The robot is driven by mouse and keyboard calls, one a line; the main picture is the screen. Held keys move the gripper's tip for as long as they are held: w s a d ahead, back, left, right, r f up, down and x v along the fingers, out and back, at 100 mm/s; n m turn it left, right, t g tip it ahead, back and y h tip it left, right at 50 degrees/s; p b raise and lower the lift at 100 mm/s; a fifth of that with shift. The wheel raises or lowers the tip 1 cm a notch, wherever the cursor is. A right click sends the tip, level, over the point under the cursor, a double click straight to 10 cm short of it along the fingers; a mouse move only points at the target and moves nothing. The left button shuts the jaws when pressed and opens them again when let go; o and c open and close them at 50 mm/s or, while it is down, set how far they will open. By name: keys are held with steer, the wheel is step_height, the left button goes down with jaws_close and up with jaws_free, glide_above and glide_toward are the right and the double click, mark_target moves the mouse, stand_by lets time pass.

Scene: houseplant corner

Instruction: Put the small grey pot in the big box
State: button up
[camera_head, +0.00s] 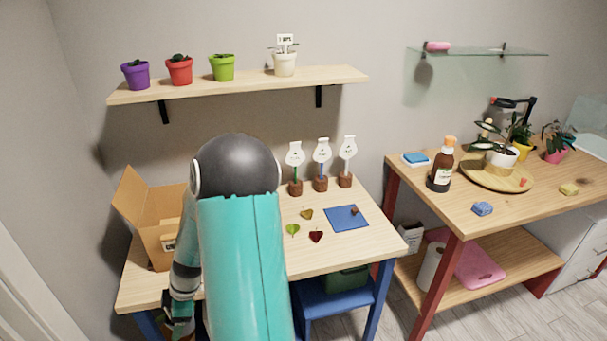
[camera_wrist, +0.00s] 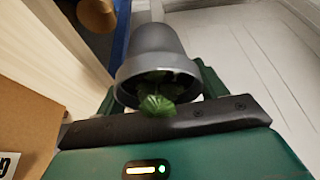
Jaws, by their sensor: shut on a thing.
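The small grey pot (camera_wrist: 155,55) is held in my gripper in the wrist view, with green leaves (camera_wrist: 158,98) showing at its rim. The rim faces the wrist camera, so the pot lies tilted in this view. My gripper (camera_head: 180,322) is low at the front left edge of the wooden table in the head view, below and in front of the box. The pot cannot be made out there. The big open cardboard box (camera_head: 158,243) stands on the table's left end, partly hidden by my arm. Its side also shows in the wrist view (camera_wrist: 28,122).
The table (camera_head: 350,245) holds a blue mat (camera_head: 346,218), several leaves and three labelled stakes. Its front edge lies close to my gripper. A green plant (camera_wrist: 97,14) sits beyond the pot in the wrist view. A shelf (camera_head: 240,83) with several potted plants hangs above.

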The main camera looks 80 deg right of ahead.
steer(key=w+a+f+m, duration=0.2)
steer(key=w+a+f, duration=0.3)
steer(key=a, duration=0.4)
steer(key=w+a+f+m+h, duration=0.1)
steer(key=w+a+f+m, duration=0.1)
steer(key=w+a+f, duration=0.3)
steer(key=w+a+f+m+t+h, duration=0.1)
steer(key=w+a+f, duration=0.4)
steer(key=a, duration=0.8)
steer(key=shift+w+a+f+m, duration=0.25)
steer(key=shift+a+f+m, duration=0.1)
steer(key=shift+f+m, duration=0.5)
steer(key=shift+s, duration=0.1)
